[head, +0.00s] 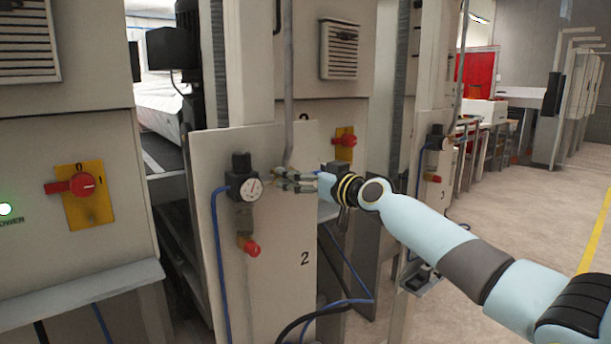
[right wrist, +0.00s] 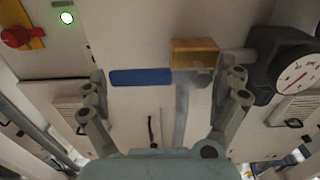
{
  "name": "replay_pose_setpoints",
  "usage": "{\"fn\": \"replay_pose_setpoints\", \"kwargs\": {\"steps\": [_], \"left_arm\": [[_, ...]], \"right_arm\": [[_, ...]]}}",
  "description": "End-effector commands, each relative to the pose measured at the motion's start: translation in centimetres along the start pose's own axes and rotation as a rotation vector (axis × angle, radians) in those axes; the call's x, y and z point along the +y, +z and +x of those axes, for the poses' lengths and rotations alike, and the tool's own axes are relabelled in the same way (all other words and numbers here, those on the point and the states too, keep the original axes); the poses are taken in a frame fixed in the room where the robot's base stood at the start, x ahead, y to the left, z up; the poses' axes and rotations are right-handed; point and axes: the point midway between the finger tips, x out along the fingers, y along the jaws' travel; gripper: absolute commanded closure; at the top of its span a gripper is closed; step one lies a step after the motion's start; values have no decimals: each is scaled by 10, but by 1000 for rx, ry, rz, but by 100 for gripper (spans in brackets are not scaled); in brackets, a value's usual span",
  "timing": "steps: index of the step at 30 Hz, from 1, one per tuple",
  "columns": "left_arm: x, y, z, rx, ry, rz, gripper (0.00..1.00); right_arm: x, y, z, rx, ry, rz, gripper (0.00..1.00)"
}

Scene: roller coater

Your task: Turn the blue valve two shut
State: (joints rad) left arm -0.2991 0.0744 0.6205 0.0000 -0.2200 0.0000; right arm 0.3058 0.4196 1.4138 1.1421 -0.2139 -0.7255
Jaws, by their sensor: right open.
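The blue valve handle (right wrist: 140,77) shows in the right wrist view as a flat bar pointing left from a brass valve body (right wrist: 195,52). The handle lies roughly in line with the short pipe that joins the body to a dark regulator with a gauge (right wrist: 297,75). My right gripper (right wrist: 166,77) is open, with one finger on each side of the handle and brass body; contact cannot be told. In the head view my right gripper (head: 292,181) is just right of the gauge (head: 253,188) on panel 2 (head: 285,285). My left gripper is out of view.
A red knob (head: 250,248) hangs below the gauge, and a blue hose (head: 217,260) runs down the panel's left side. Red switches on yellow plates sit left (head: 85,215) and behind (head: 345,130). Station 3's regulator (head: 437,140) stands further right. Open floor (head: 530,225) lies at right.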

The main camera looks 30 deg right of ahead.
Motion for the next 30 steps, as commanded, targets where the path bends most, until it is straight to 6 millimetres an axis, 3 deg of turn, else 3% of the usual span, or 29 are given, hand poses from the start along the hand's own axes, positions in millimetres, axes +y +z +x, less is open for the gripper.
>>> {"fn": "replay_pose_setpoints", "kwargs": {"steps": [2, 17, 30], "left_arm": [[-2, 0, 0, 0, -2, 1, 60], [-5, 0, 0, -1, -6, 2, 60], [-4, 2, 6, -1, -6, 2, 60]], "right_arm": [[0, 0, 0, 0, 0, 0, 3], [0, 0, 0, 0, 0, 0, 67], [1, 7, -1, -2, 0, 105, 68]]}}
